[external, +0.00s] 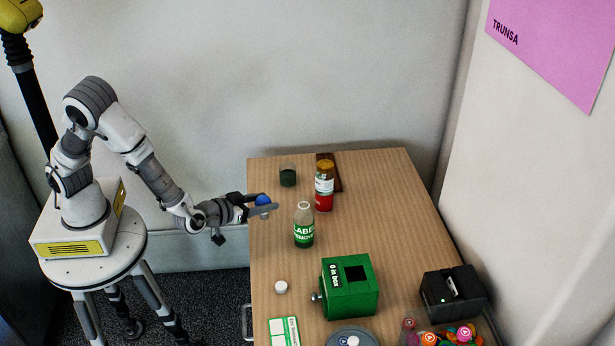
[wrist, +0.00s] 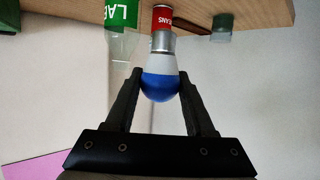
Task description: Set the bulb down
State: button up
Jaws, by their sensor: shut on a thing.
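The bulb (wrist: 160,82) has a blue globe, a white collar and a silver metal base. In the wrist view it sits between the two fingers of my gripper (wrist: 160,88), which is shut on it. The bulb's metal end points away from the palm. In the external view my gripper (external: 262,207) is at the left edge of the wooden table (external: 380,225), and the blue of the bulb (external: 263,200) shows between the fingers. The bulb appears held above the table top; the exact gap is hard to tell.
Close by stand a green-labelled bottle (external: 304,228), a red-labelled jar (external: 324,188) and a dark cup (external: 288,176). A green box (external: 349,287), a white cap (external: 281,287), a black box (external: 453,295) and colourful items (external: 450,336) are nearer the front. The table's middle right is clear.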

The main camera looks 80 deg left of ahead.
jog(key=shift+w+a+f+b, duration=0.7)
jog(key=shift+w+a+f, duration=0.1)
jog(key=shift+a+f, duration=0.9)
jog(key=shift+w+a+f+b, duration=0.75)
jog(key=shift+a+f, duration=0.8)
jog(key=shift+f, duration=0.25)
jog(key=shift+w+a+f+b, duration=0.65)
jog(key=shift+w+a+f, duration=0.2)
jog(key=shift+a+f, duration=0.85)
jog(key=shift+d+f, duration=0.1)
jog(key=shift+f, duration=0.05)
jog(key=shift+f, duration=0.15)
jog(key=o, duration=1)
jog(key=shift+o, duration=0.2)
